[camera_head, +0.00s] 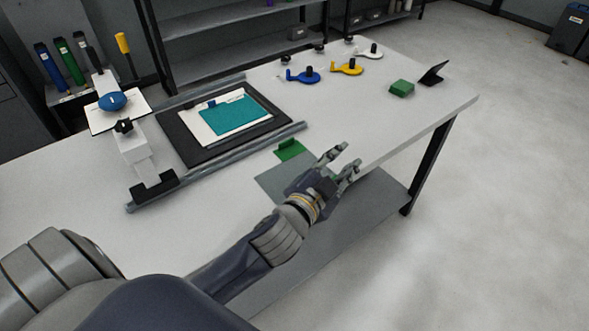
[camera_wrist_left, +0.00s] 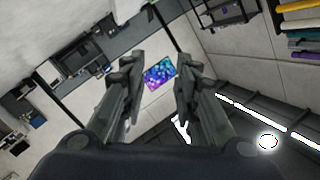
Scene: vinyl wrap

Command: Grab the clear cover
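A flat, see-through greyish sheet that looks like the clear cover (camera_head: 272,185) lies on the table near its front edge, with a green tab (camera_head: 290,150) at its far side. My left gripper (camera_head: 346,158) is over the table's front edge, just right of the sheet, and its forearm and hand hide part of the sheet. The fingers are apart with nothing between them. In the left wrist view the open fingers (camera_wrist_left: 158,88) point away from the table toward the room. My right gripper is not in view.
A black frame (camera_head: 178,140) with a teal sheet (camera_head: 236,115) lies between two rails at the left. Blue (camera_head: 302,75) and yellow (camera_head: 347,68) pieces and a green block (camera_head: 401,88) stand farther back. The table's front right is clear.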

